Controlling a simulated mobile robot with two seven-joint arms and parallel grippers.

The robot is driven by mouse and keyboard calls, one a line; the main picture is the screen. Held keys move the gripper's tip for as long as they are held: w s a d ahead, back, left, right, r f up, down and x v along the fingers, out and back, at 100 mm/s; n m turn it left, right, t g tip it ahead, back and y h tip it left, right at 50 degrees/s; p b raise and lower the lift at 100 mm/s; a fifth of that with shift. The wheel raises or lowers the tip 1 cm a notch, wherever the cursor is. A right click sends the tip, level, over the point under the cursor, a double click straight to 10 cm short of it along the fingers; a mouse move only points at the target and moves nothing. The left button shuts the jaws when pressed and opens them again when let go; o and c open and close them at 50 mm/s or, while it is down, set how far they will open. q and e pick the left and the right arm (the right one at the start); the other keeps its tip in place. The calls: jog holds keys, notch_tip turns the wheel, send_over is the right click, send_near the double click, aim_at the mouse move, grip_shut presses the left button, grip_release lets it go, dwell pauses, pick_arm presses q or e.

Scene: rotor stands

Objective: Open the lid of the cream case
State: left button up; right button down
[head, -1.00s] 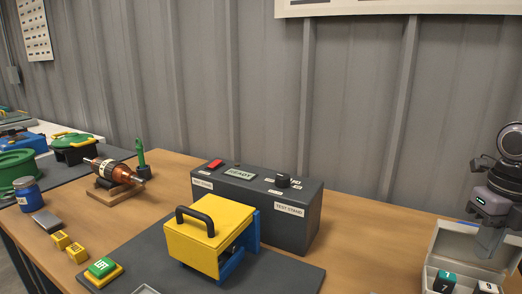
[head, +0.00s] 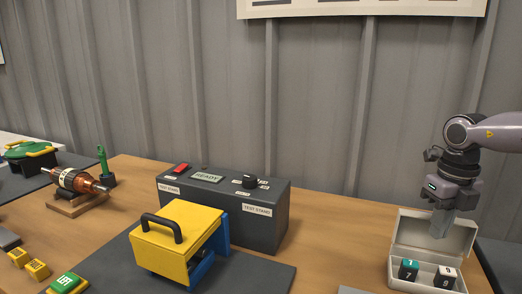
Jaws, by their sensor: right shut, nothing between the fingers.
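The cream case (head: 398,272) stands at the right end of the wooden table in the head view. Its lid (head: 462,241) is raised at the back, and two blocks show inside: a teal-topped one (head: 408,269) and a white-topped one (head: 445,276). My right gripper (head: 438,234) points down in front of the raised lid, above the case's back part. It is shut with nothing in it. Whether its fingertips touch the lid I cannot tell. My left gripper is not in view.
A yellow hinged cover with a black handle (head: 180,240) stands on a dark mat left of the case. Behind it is a grey test stand box (head: 262,220). A copper rotor (head: 78,181) rests on a wooden stand at left.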

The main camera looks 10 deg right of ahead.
jog(key=s+r, duration=0.1)
jog(key=s+a+r, duration=0.2)
jog(key=shift+s, duration=0.4)
dwell(0.6)
